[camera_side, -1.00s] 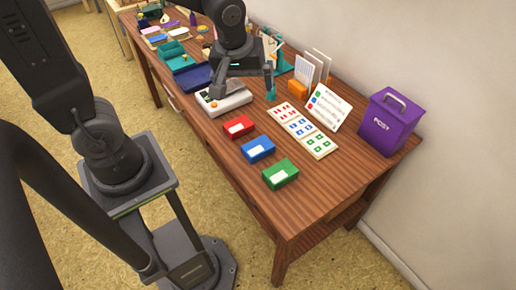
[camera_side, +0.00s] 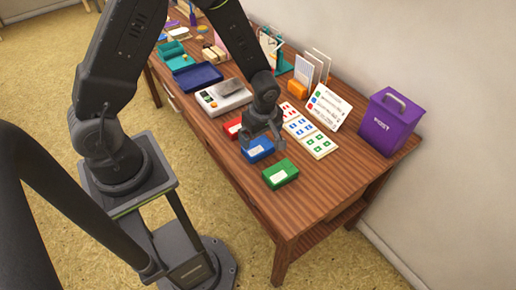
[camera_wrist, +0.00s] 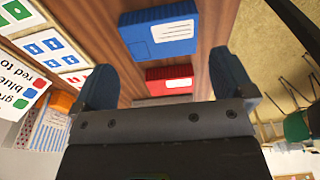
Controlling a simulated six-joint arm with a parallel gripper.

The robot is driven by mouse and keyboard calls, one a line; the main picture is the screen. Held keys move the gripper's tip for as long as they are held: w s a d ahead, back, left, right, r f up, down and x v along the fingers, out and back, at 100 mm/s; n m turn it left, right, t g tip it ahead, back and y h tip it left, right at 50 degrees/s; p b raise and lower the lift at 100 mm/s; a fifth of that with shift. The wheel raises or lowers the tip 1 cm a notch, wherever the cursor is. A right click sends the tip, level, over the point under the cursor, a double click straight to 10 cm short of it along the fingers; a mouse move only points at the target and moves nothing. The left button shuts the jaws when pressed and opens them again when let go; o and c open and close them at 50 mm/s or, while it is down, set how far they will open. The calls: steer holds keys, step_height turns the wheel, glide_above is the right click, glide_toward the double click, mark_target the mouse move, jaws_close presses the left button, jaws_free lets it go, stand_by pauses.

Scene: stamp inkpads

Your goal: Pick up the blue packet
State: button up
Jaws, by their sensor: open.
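The blue packet (camera_side: 258,150) lies flat on the wooden table, between the red packet (camera_side: 233,128) and the green packet (camera_side: 280,174). My gripper (camera_side: 262,142) is above the blue packet in the side view and covers part of it. In the wrist view the blue packet (camera_wrist: 160,32) has a white label and lies beyond my open fingers (camera_wrist: 165,85). Nothing is between the fingers. The red packet (camera_wrist: 168,80) also shows there, closer to the palm.
A scale (camera_side: 222,96) and a blue tray (camera_side: 197,76) stand behind the red packet. Stamp cards (camera_side: 318,146), a sign (camera_side: 328,107) and a purple post box (camera_side: 390,122) are to the right. The table's front right corner is bare.

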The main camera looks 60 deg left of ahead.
mark_target(258, 146)
steer(key=shift+a+f, duration=0.2)
steer(key=shift+f, duration=0.9)
steer(key=shift+a+f, duration=0.15)
steer(key=shift+f, duration=0.9)
steer(key=shift+a+f, duration=0.2)
steer(key=shift+f, duration=0.9)
steer(key=shift+c, duration=0.5)
steer(key=c, duration=0.5)
steer(key=shift+r, duration=0.15)
